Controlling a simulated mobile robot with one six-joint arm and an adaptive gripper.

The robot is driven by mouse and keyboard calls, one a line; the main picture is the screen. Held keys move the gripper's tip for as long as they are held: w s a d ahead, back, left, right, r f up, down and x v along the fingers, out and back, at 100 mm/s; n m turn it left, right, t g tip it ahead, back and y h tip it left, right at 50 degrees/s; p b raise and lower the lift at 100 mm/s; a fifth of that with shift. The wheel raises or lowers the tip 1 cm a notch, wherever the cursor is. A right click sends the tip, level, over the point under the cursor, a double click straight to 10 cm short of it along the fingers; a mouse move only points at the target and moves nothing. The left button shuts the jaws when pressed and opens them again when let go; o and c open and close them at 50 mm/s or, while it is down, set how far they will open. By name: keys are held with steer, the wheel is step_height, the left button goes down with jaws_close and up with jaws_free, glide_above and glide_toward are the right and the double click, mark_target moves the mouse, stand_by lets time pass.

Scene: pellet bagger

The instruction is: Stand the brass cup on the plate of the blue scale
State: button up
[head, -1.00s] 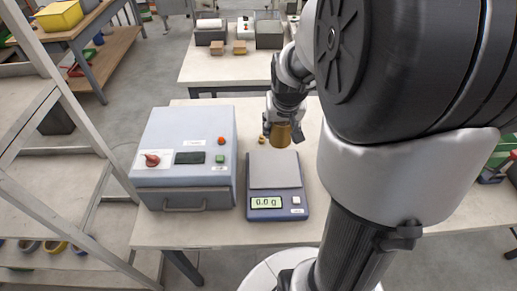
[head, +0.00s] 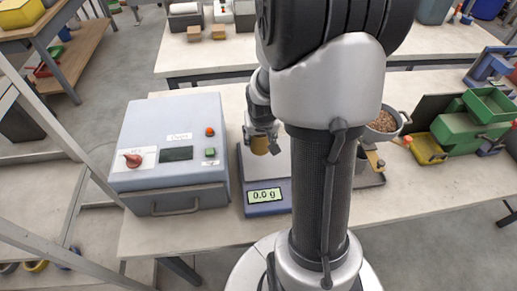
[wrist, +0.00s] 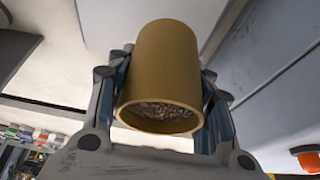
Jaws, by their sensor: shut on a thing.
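The brass cup (wrist: 163,70) is held between the fingers of my gripper (wrist: 165,95) in the wrist view, with brown pellets visible inside its mouth. In the head view the cup (head: 259,146) is over the left part of the blue scale's plate (head: 281,177), held by my gripper (head: 262,133). Whether the cup touches the plate or hangs above it cannot be told. The blue scale (head: 280,208) reads 0.0 g. My arm hides the right side of the scale.
A grey-blue machine (head: 173,140) with a red knob stands close left of the scale. A pot of pellets (head: 383,122) and green and yellow bins (head: 470,120) stand to the right on the table. A metal frame (head: 60,215) is at the left.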

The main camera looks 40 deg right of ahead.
mark_target(259, 146)
step_height(259, 146, down, 5)
steer(key=b, duration=0.3)
steer(key=shift+f, duration=0.15)
steer(key=shift+c, duration=0.5)
steer(key=o, duration=1.3)
steer(key=shift+r, duration=0.2)
steer(key=p+v, duration=0.5)
steer(key=v, duration=0.6)
steer(key=shift+p, duration=0.3)
steer(key=s+a+r+n+y, duration=0.1)
steer(key=s+a+r+n, duration=0.25)
steer(key=a+r, duration=0.75)
steer(key=s+a+r+n+y, duration=0.1)
steer(key=s+a+r+n, duration=0.2)
steer(key=s+a+r, duration=0.2)
steer(key=s+a, duration=0.3)
steer(key=s, duration=0.1)
steer(key=shift+s+t, duration=0.35)
steer(key=shift+t, duration=0.05)
